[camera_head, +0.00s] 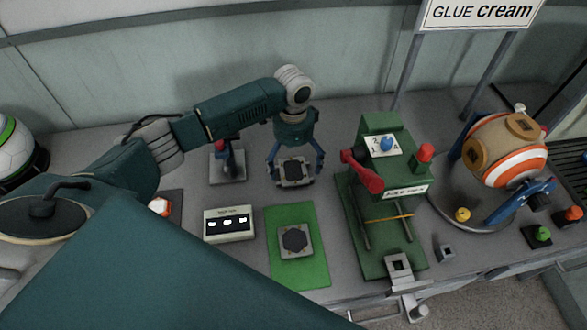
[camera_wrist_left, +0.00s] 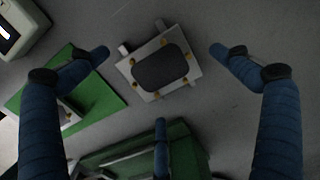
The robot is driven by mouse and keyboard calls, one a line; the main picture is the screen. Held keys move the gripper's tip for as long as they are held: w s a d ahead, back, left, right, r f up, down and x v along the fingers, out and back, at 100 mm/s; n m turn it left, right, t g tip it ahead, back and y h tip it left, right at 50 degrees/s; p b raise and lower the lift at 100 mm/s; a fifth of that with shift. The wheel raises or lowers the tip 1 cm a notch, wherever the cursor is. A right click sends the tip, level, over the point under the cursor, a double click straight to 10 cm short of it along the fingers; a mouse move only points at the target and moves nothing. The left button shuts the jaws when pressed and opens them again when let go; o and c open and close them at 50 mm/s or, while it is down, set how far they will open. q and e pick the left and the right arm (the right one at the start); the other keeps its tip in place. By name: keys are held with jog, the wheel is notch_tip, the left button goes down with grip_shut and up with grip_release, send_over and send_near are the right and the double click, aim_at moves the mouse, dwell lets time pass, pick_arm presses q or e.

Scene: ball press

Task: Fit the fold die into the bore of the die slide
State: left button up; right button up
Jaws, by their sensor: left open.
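My left gripper (camera_head: 295,178) points down with its blue fingers open and empty. They stand around a light square plate (camera_head: 294,170) with a dark rounded panel. In the left wrist view that plate (camera_wrist_left: 160,66) lies between the spread fingertips, with a visible gap on both sides and brass pins on its top. A green press (camera_head: 382,215) carries a grey metal block with a square opening (camera_head: 398,267) at its front, perhaps the die slide. A small grey block with a dark opening (camera_head: 446,252) lies to its right. I cannot tell which piece is the fold die. My right gripper is not in view.
A similar plate (camera_head: 295,241) lies on a green mat (camera_head: 313,276). A white box with lit displays (camera_head: 229,224) stands left of it. The press has red side parts (camera_head: 365,174). An orange-white drum (camera_head: 505,150) stands at the right. A joystick (camera_head: 225,160) stands behind left.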

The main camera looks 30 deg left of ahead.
aim_at(293, 172)
pick_arm(q)
jog(key=shift+f, duration=1.25)
jog(key=c, duration=1.5)
jog(key=shift+r, duration=0.1)
jog(key=shift+c, duration=0.3)
